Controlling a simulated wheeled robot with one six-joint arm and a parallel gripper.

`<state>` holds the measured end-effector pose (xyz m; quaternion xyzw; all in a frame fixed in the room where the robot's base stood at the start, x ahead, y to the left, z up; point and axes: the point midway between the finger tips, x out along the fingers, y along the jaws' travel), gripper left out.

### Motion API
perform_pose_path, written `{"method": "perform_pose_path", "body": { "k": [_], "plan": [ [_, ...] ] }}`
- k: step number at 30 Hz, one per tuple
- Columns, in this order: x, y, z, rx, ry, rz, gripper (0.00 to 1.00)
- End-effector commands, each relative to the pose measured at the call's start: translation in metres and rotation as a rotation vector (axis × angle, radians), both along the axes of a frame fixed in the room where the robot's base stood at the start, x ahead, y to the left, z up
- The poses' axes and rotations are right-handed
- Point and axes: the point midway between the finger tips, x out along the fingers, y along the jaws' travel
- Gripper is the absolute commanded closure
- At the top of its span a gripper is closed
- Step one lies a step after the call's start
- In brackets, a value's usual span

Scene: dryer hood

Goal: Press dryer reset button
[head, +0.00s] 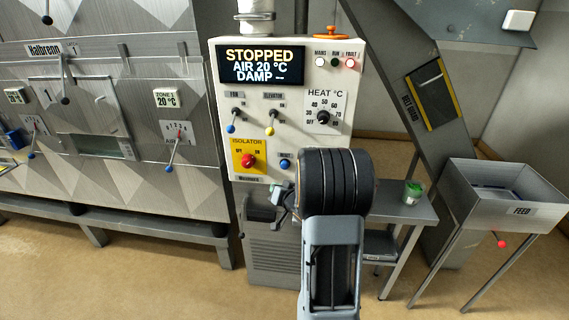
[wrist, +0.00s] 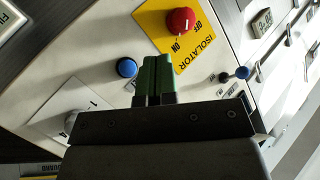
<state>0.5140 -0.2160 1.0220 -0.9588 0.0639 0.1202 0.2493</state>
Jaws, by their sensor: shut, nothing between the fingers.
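The blue reset button (head: 285,163) is on the lower part of the white control panel (head: 225,100), right of the isolator. In the wrist view the blue button (wrist: 127,67) is just left of my fingertips, unpressed as far as I can see. My gripper (wrist: 155,62) has green fingers shut together with nothing between them. A gap to the panel cannot be judged exactly. The display (head: 262,65) reads STOPPED, AIR 20 °C, DAMP.
The red isolator knob (head: 248,160) on its yellow plate is close to the left of the button. Fan (head: 237,114) and elevator (head: 270,117) levers and the heat dial (head: 323,117) are above. A side table (head: 405,208) holds a green-lidded jar (head: 413,192).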

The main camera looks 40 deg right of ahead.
Motion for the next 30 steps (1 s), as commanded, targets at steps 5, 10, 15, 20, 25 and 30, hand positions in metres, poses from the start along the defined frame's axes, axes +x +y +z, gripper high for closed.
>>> {"method": "perform_pose_path", "body": {
  "k": [5, 10, 15, 20, 25, 30],
  "plan": [
    [-0.004, -0.011, -0.006, 0.105, -0.09, 0.043, 1.0],
    [-0.006, -0.013, -0.007, 0.139, -0.122, 0.061, 1.0],
    [-0.006, -0.012, -0.007, 0.141, -0.124, 0.062, 1.0],
    [-0.005, -0.013, -0.007, 0.14, -0.123, 0.062, 1.0],
    [0.001, -0.019, -0.007, 0.139, -0.124, 0.062, 1.0],
    [0.015, -0.032, -0.007, 0.138, -0.125, 0.06, 1.0]
  ]
}}
